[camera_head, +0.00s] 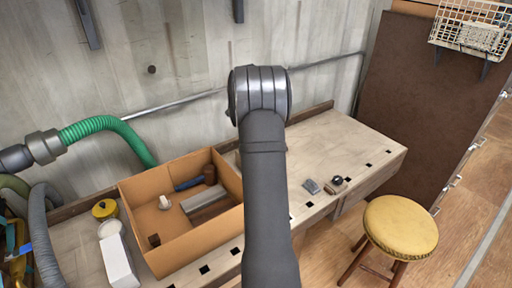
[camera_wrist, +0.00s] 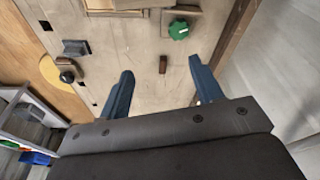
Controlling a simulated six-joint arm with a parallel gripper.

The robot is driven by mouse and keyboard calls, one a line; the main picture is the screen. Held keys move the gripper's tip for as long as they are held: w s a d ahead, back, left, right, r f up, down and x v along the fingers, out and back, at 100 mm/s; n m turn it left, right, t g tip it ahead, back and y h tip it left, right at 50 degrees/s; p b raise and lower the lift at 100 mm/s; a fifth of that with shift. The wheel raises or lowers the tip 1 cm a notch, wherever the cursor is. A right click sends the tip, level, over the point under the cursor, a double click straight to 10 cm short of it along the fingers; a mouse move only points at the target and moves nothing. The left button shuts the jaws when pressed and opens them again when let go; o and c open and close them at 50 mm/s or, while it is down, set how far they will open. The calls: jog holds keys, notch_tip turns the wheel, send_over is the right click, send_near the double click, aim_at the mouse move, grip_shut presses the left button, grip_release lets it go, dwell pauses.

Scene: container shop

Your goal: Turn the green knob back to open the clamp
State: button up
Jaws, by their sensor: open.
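The green knob (camera_wrist: 179,30) shows near the top of the wrist view, beside a wooden piece at the picture's upper edge. The clamp's body cannot be made out clearly there. My gripper (camera_wrist: 161,68) is open, with its two blue fingers spread apart and nothing held between them. The knob lies beyond the fingertips, nearer the right finger, and is not touched. In the head view my arm covers the middle of the bench, and the knob and my gripper are hidden.
A small brown block (camera_wrist: 163,65) lies between the fingertips' lines. A grey block (camera_wrist: 76,47) and a dark round piece (camera_wrist: 66,76) lie to the left. An open cardboard box (camera_head: 165,249) with loose items stands left of my arm. A yellow stool (camera_head: 401,226) stands right.

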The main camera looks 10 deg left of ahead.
jog(key=s+a+r+n+t, duration=0.1)
jog(key=s+a+r+t, duration=0.1)
jog(key=a, duration=0.2)
jog(key=x, duration=1.7)
jog(key=shift+w+d+f, duration=0.15)
jog(key=shift+w+d, duration=0.1)
jog(key=shift+w, duration=0.1)
jog(key=shift+n, duration=0.3)
jog(key=c, duration=1)
